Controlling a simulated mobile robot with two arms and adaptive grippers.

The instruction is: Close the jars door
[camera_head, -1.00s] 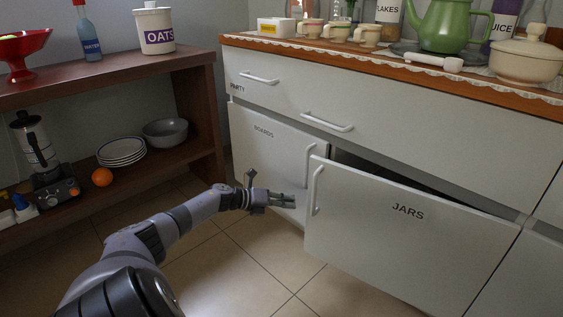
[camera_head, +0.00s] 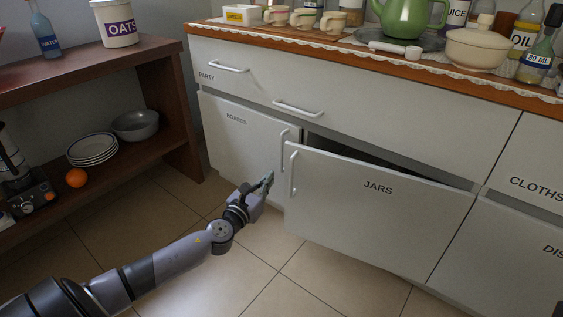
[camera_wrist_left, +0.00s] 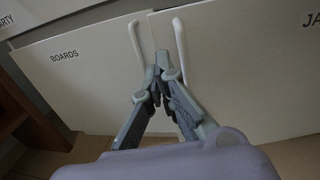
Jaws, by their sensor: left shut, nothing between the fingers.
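The jars door (camera_head: 372,215) is white, labelled JARS, and stands ajar. Its free left edge juts out from the cabinet and a dark gap shows above it. Its vertical white handle (camera_head: 292,174) is near that edge. In the left wrist view the jars door (camera_wrist_left: 245,75) is at the right, with its handle (camera_wrist_left: 181,48) near the middle. My left gripper (camera_head: 268,179) is shut and empty, just left of the door's free edge, in front of the boards door (camera_head: 238,145). My right gripper is not in view.
The boards door is closed, with its own handle (camera_head: 283,150) close to the jars handle. A drawer (camera_head: 340,95) above is closed. A brown shelf (camera_head: 150,165) stands at left with an orange (camera_head: 76,178), plates and a bowl. The tiled floor in front is clear.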

